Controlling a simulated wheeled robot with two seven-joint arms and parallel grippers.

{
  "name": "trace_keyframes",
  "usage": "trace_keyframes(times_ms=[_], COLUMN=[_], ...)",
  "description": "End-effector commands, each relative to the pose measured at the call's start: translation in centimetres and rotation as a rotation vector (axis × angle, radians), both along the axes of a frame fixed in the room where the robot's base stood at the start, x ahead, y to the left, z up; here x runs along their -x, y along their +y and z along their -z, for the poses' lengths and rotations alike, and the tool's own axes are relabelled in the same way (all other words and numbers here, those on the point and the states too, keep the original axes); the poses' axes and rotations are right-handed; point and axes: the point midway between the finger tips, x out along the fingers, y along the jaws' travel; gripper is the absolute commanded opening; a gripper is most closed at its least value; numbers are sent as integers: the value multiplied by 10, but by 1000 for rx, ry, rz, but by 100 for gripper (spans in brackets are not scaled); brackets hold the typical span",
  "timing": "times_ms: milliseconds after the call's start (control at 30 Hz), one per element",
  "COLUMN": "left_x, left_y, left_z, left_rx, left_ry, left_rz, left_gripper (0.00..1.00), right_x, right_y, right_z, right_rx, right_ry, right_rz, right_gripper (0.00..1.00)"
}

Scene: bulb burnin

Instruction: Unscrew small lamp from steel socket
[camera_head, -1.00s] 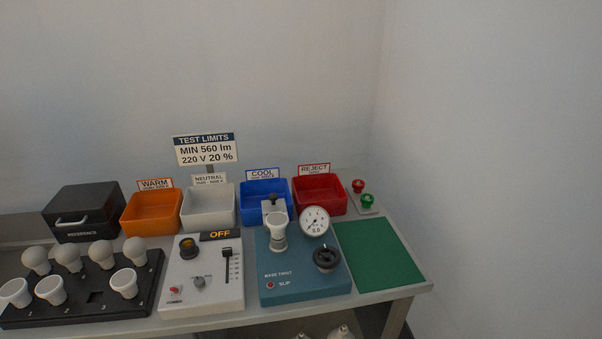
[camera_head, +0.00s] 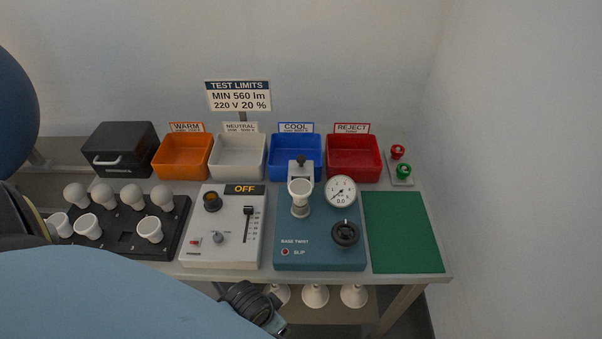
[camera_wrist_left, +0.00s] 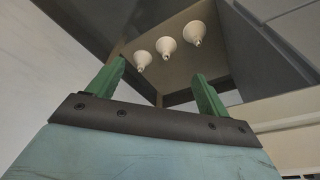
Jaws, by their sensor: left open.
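My left gripper (camera_wrist_left: 158,78) shows two green fingers standing apart, with nothing between them. Its fingers cannot be made out in the head view. I cannot tell whether this holder is the steel socket, or how the lamp is fixed. Several white lamps (camera_head: 150,230) and round bulbs (camera_head: 162,197) stand in the black numbered rack (camera_head: 122,247), partly behind my arm. My right gripper is not in view.
Three white lamps (camera_head: 315,295) sit below the tabletop; they also show in the left wrist view (camera_wrist_left: 166,46). The white control box (camera_head: 205,250) reads OFF. Orange, white, blue and red bins (camera_head: 353,172) line the back. A green mat (camera_head: 405,240) lies clear at right.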

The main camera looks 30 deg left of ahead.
Motion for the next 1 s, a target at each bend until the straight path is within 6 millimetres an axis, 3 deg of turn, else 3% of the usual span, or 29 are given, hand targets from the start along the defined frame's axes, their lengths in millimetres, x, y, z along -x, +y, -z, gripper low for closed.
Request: trace_keyframes(times_ms=[33,200,300,367,500,667,833,1000], left_x=[-10,-37,-56,-68,-92,-126,-172,-214], left_y=[-2,-16,-32,-43,-59,-62,-35,13], left_z=[-32,-119,-167,-189,-210,-219,-233,-262], left_rx=[4,17,22,18,-11,-76,-170,-234], left_ry=[-20,-66,-99,-115,-127,-113,-47,45], left_rz=[16,147,321,464,768,1114,1485,1758], left_gripper=[79,79,79,79,79,79,79,79], right_x=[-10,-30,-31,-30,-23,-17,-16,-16], right_y=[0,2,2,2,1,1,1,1], right_z=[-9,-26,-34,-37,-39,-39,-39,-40], right_rx=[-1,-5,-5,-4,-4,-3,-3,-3], right_ry=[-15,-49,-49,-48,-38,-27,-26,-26], right_rz=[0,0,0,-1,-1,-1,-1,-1], right_gripper=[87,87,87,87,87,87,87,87])
